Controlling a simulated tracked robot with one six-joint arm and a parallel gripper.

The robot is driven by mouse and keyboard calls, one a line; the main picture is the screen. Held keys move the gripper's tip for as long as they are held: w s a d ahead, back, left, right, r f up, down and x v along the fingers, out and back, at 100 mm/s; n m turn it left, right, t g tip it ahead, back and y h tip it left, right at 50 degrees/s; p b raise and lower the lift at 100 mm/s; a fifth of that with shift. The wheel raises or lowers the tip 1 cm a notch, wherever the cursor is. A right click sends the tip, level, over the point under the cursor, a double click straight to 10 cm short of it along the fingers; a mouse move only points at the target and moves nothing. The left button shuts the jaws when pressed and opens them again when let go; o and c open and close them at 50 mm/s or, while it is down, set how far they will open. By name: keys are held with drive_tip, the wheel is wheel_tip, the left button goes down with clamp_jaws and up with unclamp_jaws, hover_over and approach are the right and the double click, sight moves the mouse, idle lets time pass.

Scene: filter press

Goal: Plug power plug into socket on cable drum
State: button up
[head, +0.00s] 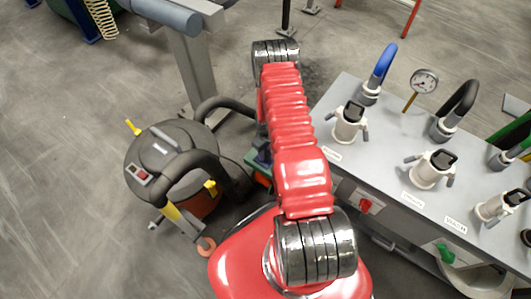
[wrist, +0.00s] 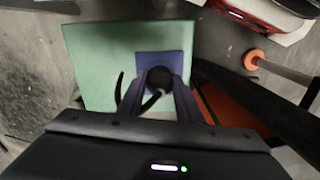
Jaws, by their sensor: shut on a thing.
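My gripper (wrist: 160,82) is shut on a dark round plug (wrist: 160,77), with a curved black cable beside it. The plug sits between the two blue-grey fingers, in front of a blue square (wrist: 160,60) on a pale green panel (wrist: 105,60) in the wrist view. The blue square may be the socket; its opening is hidden behind the plug. I cannot tell whether the plug touches it. An orange part (wrist: 232,108) with black bars, likely of the cable drum, lies to the right. In the head view my arm hides most of this area.
A dark round machine (head: 160,165) with a thick hose and red switch stands left of my arm. To the right is a grey bench (head: 385,150) with several white fittings and a gauge (head: 424,81). The floor (head: 60,150) at the left is clear.

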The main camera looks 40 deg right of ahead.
drive_tip(key=shift+f, duration=0.5)
drive_tip(key=o, duration=1.1)
wheel_tip(320, 180, up, 14)
drive_tip(key=shift+f, duration=0.15)
idle(0.5)
idle(0.5)
